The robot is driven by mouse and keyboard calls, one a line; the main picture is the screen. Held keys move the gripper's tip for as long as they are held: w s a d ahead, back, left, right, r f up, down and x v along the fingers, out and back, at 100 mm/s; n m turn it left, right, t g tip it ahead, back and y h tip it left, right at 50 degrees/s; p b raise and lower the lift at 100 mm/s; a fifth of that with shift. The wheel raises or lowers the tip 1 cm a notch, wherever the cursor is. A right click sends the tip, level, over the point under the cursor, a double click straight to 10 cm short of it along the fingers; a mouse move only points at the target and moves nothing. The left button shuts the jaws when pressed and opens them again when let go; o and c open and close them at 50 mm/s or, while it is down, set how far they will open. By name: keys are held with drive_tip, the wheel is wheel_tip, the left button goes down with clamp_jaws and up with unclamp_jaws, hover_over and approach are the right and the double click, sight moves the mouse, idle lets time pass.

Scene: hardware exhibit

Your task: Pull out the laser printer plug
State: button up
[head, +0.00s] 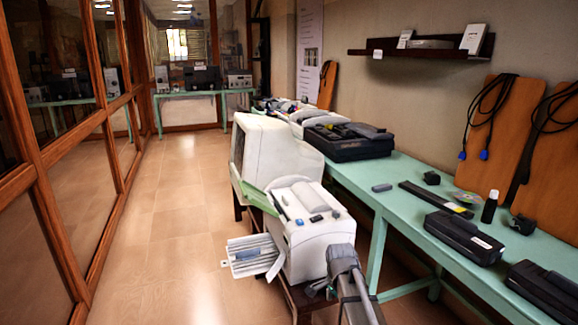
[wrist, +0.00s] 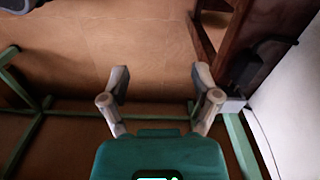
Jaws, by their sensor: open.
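The laser printer (head: 312,222) looks to be the white machine with an open, slatted front tray on a low dark stand in the head view. In the wrist view, a white surface (wrist: 290,105) at the right edge may be its side. My gripper (wrist: 160,82) is open and empty, with its two fingers spread above the brown floor. A dark shape with a thin cable (wrist: 258,62) is right of the fingers, apart from them; I cannot tell whether it is the plug. No plug is clearly seen in the head view, where my arm covers the area beside the printer.
A long green table (head: 372,185) with a black case (head: 348,140) and several devices runs along the right wall. A large white monitor (head: 268,150) stands behind the printer. A wooden leg (wrist: 236,45) and green table legs (wrist: 28,140) flank my gripper. The aisle floor (head: 165,220) is clear.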

drive_tip(key=shift+s+d+f+n+b, duration=1.3)
drive_tip(key=shift+s+f+n+b, duration=3.3)
drive_tip(key=shift+s+n, duration=2.25)
wheel_tip(320, 180, up, 32)
drive_tip(key=p, duration=3.2)
drive_tip(key=shift+s+m, duration=0.35)
drive_tip(key=shift+m, duration=0.1)
drive_tip(key=shift+d+f, duration=0.1)
